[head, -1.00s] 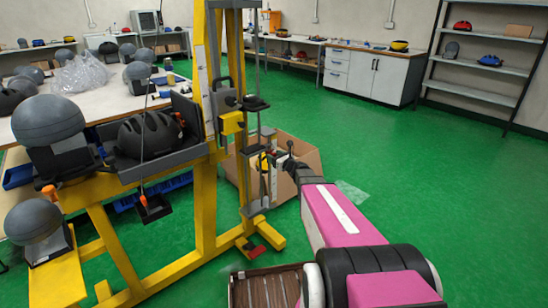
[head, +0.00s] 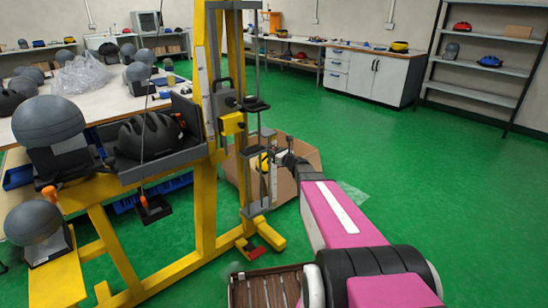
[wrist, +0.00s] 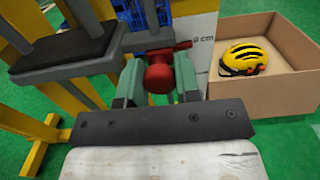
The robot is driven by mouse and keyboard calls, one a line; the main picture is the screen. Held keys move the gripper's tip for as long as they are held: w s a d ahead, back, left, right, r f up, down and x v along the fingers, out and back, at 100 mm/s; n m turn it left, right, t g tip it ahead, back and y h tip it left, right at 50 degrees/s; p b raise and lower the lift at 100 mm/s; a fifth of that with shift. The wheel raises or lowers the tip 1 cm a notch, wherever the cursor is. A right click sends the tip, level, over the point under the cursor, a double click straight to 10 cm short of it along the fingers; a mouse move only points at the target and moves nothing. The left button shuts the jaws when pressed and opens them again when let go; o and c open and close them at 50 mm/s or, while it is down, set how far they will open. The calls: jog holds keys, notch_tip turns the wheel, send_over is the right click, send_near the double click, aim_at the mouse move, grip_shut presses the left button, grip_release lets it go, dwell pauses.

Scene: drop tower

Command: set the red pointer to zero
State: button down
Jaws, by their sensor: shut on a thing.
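The red pointer (wrist: 160,72) is a round red knob with a small arm reaching right toward the white scale (wrist: 203,40). In the wrist view it sits between the two greenish fingers of my gripper (wrist: 160,88), which is shut on it. The scale shows a "0 cm" mark close to the pointer's right end; whether they line up exactly I cannot tell. In the head view my gripper (head: 279,160) is at the lower part of the yellow drop tower (head: 203,150); the pointer is too small or hidden to make out there.
A cardboard box (wrist: 287,88) with a yellow helmet (wrist: 239,62) stands right behind the scale. A dark padded plate (wrist: 68,40) on a grey bracket is close on the left. A workbench (head: 95,100) with helmets is at the left. Green floor on the right is clear.

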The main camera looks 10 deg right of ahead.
jog(key=shift+r, duration=0.3)
jog(key=c, duration=0.8)
grip_release()
jog(key=shift+f, duration=0.1)
